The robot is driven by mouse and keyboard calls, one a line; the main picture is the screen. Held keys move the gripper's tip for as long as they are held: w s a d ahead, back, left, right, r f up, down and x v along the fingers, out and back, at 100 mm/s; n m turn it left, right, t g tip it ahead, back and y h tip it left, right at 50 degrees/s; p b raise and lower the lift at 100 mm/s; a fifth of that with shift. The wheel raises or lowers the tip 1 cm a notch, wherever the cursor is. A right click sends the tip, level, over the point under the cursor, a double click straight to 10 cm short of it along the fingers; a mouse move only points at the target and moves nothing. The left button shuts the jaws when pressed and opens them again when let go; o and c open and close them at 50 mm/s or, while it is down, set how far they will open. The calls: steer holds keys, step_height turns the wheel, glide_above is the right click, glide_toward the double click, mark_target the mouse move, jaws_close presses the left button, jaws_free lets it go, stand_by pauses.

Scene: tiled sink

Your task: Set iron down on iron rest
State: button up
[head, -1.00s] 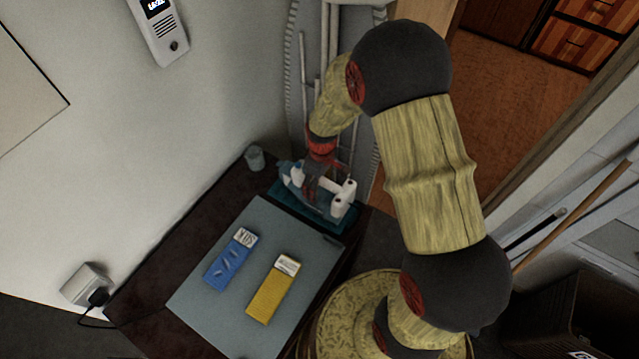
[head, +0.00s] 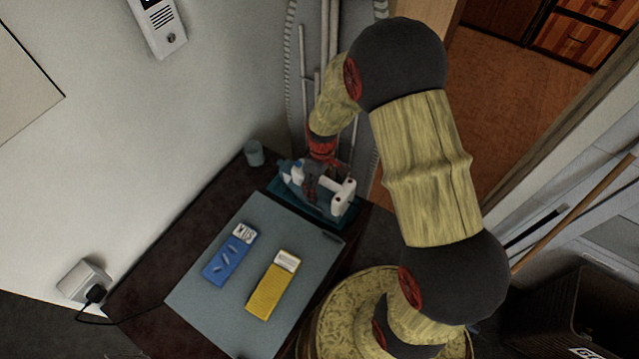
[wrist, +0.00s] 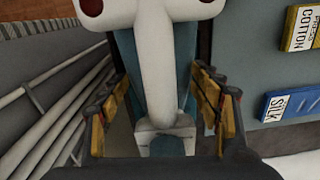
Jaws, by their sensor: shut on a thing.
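The iron (head: 341,191), white with blue-grey parts, is at the far end of the table in the head view. It also shows in the wrist view (wrist: 155,60), between the two fingers. My gripper (head: 313,183) is shut on the iron from above; its fingers lie on either side of it in the wrist view (wrist: 165,115). The iron rest (head: 318,213) is a teal tray directly under the iron. The iron is over the rest; I cannot tell whether its sole touches it, because the gripper and the iron hide the contact.
A grey mat (head: 215,300) holds a blue SILK box (head: 229,257) and a yellow box (head: 271,289). A small grey cup (head: 254,153) stands by the wall at the table's far left. A grey ironing board (head: 306,90) with rails stands behind the table.

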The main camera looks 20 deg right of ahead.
steer(key=shift+w+f, duration=0.15)
steer(key=o, duration=2.1)
steer(key=shift+f, duration=0.1)
steer(key=shift+s, duration=0.25)
steer(key=r, duration=1.2)
steer(key=shift+w+d, duration=0.1)
steer(key=shift+d, duration=0.1)
